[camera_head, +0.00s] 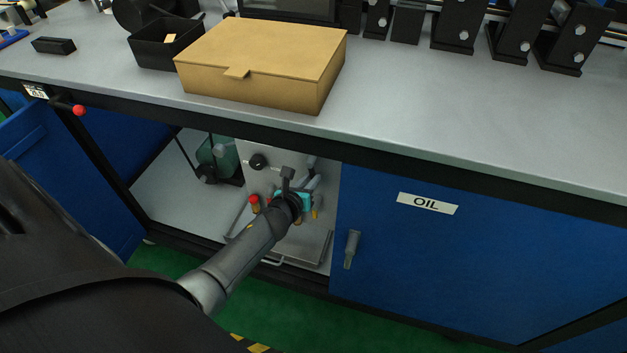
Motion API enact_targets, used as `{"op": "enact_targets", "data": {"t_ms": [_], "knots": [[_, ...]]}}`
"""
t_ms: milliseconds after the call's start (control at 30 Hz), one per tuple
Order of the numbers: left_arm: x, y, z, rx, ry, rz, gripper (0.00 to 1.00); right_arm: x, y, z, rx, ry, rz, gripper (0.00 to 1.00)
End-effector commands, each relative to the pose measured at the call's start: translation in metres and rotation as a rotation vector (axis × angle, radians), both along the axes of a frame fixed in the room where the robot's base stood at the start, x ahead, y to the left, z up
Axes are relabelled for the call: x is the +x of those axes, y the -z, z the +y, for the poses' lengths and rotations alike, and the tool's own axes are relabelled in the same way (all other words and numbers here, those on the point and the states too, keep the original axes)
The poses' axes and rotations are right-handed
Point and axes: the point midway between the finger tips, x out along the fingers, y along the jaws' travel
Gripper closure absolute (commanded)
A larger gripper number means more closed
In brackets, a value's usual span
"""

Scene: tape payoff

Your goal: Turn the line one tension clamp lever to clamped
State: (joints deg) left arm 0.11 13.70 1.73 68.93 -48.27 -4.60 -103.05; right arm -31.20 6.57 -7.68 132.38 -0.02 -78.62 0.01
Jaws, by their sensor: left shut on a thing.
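My left arm reaches down into the open bay under the bench. Its gripper (303,200) is shut at a pale panel (285,152) inside the bay. Teal and grey parts show at its fingertips, but the gripper hides most of what it holds, and I cannot tell which part that is. A black knob (258,161) and a red-topped fitting (254,200) are on the panel, left of the gripper. A red-knobbed lever (79,110) sticks out from the bench front at far left, apart from the gripper. I cannot identify the line one clamp lever for certain. My right gripper is out of view.
A cardboard box (262,55) and a black bin (155,48) stand on the grey bench top (440,110). A blue cabinet door marked OIL (480,260), with a handle (352,248), borders the bay at right.

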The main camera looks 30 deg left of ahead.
Motion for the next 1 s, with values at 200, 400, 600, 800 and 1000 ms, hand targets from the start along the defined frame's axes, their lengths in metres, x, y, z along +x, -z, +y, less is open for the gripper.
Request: {"op": "enact_targets", "data": {"t_ms": [200,400,600,800,1000], "knots": [[-0.0017,0.0013,0.0049,0.123,0.0,0.036,1.0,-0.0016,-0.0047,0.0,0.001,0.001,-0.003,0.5],[-0.0025,0.0015,0.0075,0.185,0.0,0.054,1.0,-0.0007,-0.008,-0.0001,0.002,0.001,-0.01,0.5],[-0.0029,0.0015,0.0085,0.209,0.0,0.062,1.0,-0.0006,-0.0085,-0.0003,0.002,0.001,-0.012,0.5],[-0.0031,0.0015,0.009,0.213,-0.001,0.063,1.0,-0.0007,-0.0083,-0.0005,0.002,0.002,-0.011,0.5],[-0.0032,0.0017,0.0091,0.214,0.0,0.064,0.77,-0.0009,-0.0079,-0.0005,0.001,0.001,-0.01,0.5]]}}
